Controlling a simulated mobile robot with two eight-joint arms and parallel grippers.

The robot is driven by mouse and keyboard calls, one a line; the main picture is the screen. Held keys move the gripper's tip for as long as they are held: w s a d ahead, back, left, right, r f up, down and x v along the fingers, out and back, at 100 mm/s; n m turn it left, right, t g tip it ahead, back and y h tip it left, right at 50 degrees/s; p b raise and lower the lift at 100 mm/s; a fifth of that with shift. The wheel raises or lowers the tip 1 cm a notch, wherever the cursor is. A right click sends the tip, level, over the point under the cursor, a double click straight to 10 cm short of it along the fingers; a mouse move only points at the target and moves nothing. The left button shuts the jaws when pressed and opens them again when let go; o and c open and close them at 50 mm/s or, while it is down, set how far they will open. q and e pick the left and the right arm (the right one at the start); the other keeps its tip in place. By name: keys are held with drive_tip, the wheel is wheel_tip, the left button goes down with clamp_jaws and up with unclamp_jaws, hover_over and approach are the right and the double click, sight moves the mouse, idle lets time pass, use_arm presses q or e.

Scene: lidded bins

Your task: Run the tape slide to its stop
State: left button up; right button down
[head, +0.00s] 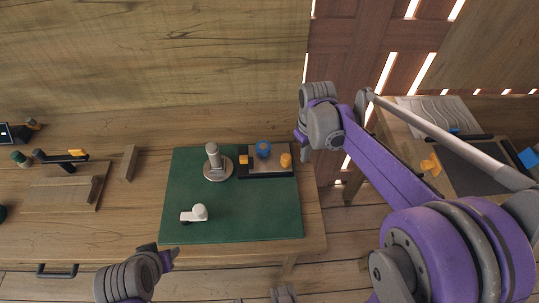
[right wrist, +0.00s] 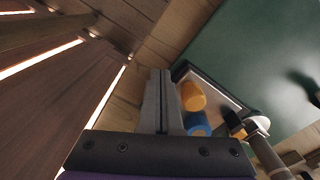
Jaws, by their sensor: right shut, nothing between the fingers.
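A dark base with a grey plate (head: 281,168) sits at the back right of the green mat. It carries a blue round piece (head: 263,149), an orange block (head: 243,160) at its left and an orange knob (head: 286,160) at its right. I cannot tell which of these is the tape slide. My right gripper (head: 301,137) is right of and behind the base, apart from it. In the right wrist view its fingers (right wrist: 160,100) are shut and empty, beside the orange knob (right wrist: 193,96) and the blue piece (right wrist: 197,124). My left gripper (head: 165,256) is at the table's front edge, its opening unclear.
The green mat (head: 230,226) also holds a grey upright post on a round base (head: 216,167) and a white piece (head: 197,213). A wooden board with a clamp-like tool (head: 62,193) lies at left. A second table (head: 430,120) stands at right, beyond a floor gap.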

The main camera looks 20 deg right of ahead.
sight(285, 157)
drive_tip(key=shift+a, duration=0.1)
drive_tip(key=shift+w+a, duration=0.3)
drive_tip(key=shift+a, duration=0.9)
drive_tip(key=shift+w+a, duration=0.3)
drive_tip(key=shift+a, duration=0.95)
drive_tip(key=shift+w+a, duration=0.3)
drive_tip(key=shift+a, duration=0.9)
drive_tip(key=shift+d, duration=0.15)
drive_tip(key=shift+s+d, duration=0.2)
drive_tip(key=shift+d, duration=0.45)
drive_tip(key=shift+r+p, duration=2.25)
drive_tip(key=shift+r, duration=1.3)
use_arm(q)
drive_tip(key=r, duration=0.1)
drive_tip(key=w+r, duration=0.1)
drive_tip(key=r, duration=0.3)
drive_tip(key=shift+w+r, duration=0.15)
drive_tip(key=shift+w, duration=0.1)
